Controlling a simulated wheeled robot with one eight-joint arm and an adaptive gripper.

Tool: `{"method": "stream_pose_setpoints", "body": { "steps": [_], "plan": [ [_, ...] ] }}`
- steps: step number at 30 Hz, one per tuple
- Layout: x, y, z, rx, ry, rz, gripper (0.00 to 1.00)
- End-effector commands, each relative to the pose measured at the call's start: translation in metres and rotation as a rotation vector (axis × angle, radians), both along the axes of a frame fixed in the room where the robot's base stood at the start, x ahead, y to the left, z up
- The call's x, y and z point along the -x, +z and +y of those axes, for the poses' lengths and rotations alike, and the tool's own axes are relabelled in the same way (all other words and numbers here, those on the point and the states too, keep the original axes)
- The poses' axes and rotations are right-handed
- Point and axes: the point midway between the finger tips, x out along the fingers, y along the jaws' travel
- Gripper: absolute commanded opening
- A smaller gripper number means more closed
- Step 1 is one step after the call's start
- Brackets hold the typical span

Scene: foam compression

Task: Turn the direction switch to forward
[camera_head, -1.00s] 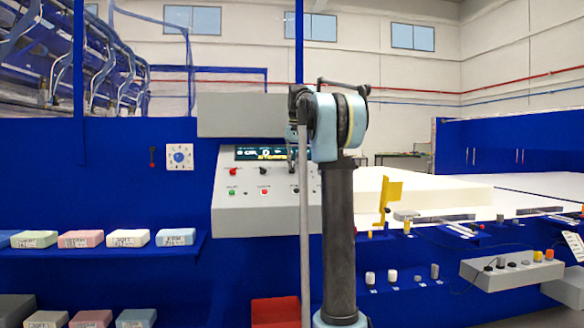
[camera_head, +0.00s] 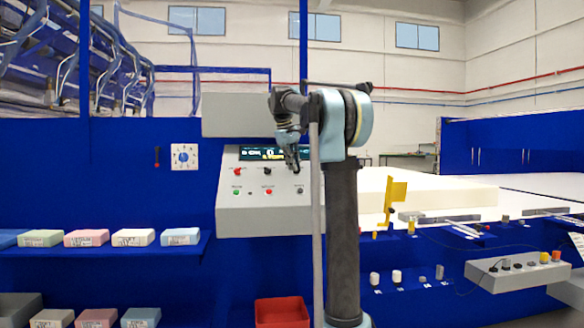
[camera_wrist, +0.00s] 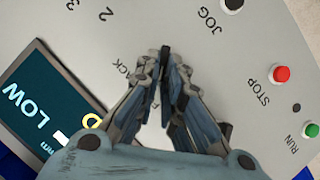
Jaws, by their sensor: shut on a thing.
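My gripper (camera_wrist: 174,68) points down at a sloped grey control panel (camera_wrist: 215,75), its fingers close together. A small dark switch knob (camera_wrist: 165,50) shows between the fingertips, and the fingers are shut on it. The fingers cover most of it and part of its label, so its direction setting cannot be read. In the head view my gripper (camera_head: 292,164) is at the right part of the panel (camera_head: 255,212), by the right end of the display (camera_head: 262,153).
A red stop button (camera_wrist: 281,73), a green button (camera_wrist: 297,107) and a dark jog knob (camera_wrist: 232,4) are on the panel nearby. Foam blocks (camera_head: 133,237) lie on a shelf at left. A red bin (camera_head: 282,312) stands below the panel.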

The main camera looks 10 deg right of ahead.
Motion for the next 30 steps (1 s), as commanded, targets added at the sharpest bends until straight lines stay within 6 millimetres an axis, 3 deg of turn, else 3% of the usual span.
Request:
{"method": "stream_pose_setpoints", "body": {
  "steps": [21, 22, 24, 30],
  "plan": [
    [0.0000, -0.0004, 0.0004, 0.039, 0.061, -0.001, 0.00],
    [0.0001, -0.0004, 0.0003, 0.039, 0.061, -0.001, 0.15],
    [0.0002, -0.0004, 0.0002, 0.039, 0.060, -0.001, 0.28],
    [0.0006, -0.0005, 0.0002, 0.038, 0.060, -0.001, 0.28]
  ]
}}
